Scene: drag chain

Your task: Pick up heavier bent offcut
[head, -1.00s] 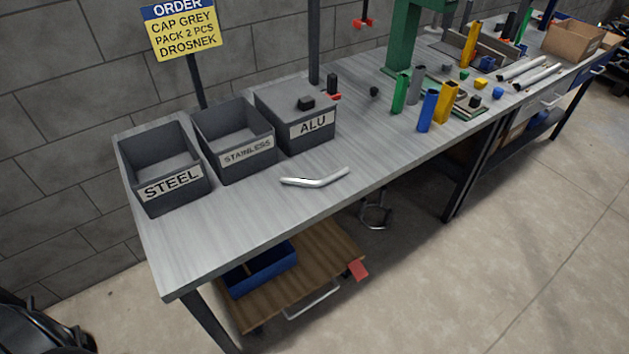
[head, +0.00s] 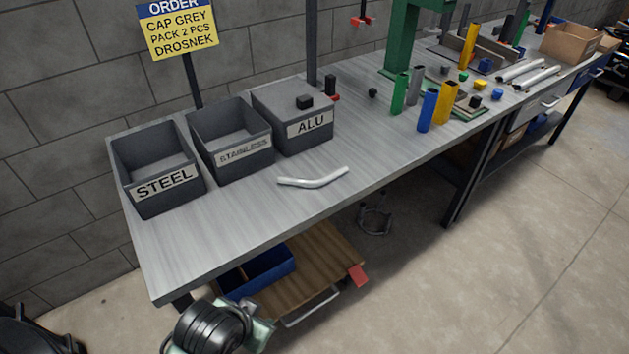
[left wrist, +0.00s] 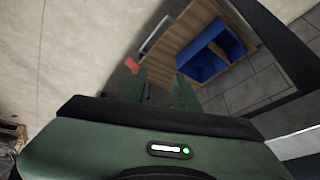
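A pale, shiny bent offcut (head: 315,182) lies on the grey bench top (head: 230,225) in the head view, in front of the bins. It is the only bent piece I can make out, and its weight cannot be seen. My left arm shows at the bottom left of the head view, low beside the bench's front edge and well away from the offcut. In the left wrist view my left gripper (left wrist: 163,92) has two green fingers apart with nothing between them. The offcut is not in that view. My right gripper is not in view.
Bins marked STEEL (head: 165,183), STAINLESS (head: 243,150) and ALU (head: 311,124) line the bench's back. Several coloured tubes, such as the blue tube (head: 427,111), stand to the right. A wooden cart (head: 320,270) with a blue bin (head: 265,268) sits below the bench edge.

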